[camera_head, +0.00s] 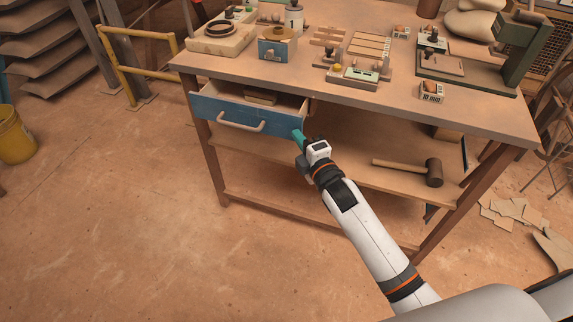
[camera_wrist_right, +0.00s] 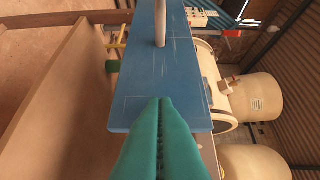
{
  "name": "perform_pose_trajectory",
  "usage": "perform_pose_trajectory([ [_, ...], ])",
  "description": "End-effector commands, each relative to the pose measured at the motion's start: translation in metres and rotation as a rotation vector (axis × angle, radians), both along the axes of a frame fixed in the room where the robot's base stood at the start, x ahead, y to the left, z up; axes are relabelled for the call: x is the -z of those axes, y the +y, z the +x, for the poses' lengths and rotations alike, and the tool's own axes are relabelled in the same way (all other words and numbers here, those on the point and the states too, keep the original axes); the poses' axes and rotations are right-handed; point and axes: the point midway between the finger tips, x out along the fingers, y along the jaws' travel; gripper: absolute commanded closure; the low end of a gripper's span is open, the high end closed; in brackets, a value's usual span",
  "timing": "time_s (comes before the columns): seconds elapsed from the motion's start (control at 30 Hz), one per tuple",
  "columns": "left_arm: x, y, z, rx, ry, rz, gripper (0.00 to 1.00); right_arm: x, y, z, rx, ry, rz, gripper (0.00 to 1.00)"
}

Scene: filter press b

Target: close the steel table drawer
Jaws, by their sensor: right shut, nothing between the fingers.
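The table drawer has a blue front (camera_head: 224,112) with a pale bar handle (camera_head: 240,123). It stands partly pulled out under the left part of the table top, and a box-like thing shows inside it. My right gripper (camera_head: 298,136) is at the right end of the drawer front, with its teal fingers shut and empty. In the right wrist view the shut fingertips (camera_wrist_right: 160,102) are against or just in front of the blue front (camera_wrist_right: 155,75), near its end; whether they touch I cannot tell. The handle (camera_wrist_right: 160,25) is further along. My left gripper is not in view.
The table top (camera_head: 300,75) bears several fixtures and boxes. A mallet (camera_head: 425,170) lies on the lower shelf (camera_head: 350,165). A yellow rail (camera_head: 130,62) and a yellow bucket (camera_head: 14,135) stand at left. The floor before the drawer is clear.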

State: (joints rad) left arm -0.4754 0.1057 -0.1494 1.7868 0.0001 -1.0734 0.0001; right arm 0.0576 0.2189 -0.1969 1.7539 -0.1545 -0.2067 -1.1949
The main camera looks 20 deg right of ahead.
Motion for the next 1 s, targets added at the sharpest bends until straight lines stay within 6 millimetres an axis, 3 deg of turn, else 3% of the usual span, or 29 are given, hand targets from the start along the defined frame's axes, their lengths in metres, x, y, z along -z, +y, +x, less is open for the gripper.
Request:
perform_pose_trajectory([
  [0.2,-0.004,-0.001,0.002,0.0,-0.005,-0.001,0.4,0.0,-0.03,0.04,0.001,-0.002,-0.004,1.0],
  [0.4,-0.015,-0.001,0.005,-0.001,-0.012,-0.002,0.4,0.0,-0.047,0.064,0.001,-0.001,-0.002,1.0],
  [0.63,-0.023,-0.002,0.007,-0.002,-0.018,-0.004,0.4,0.001,-0.056,0.077,0.001,0.001,0.0,1.0],
  [1.0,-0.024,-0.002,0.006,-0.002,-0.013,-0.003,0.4,-0.003,-0.06,0.079,0.006,-0.004,0.0,1.0],
])
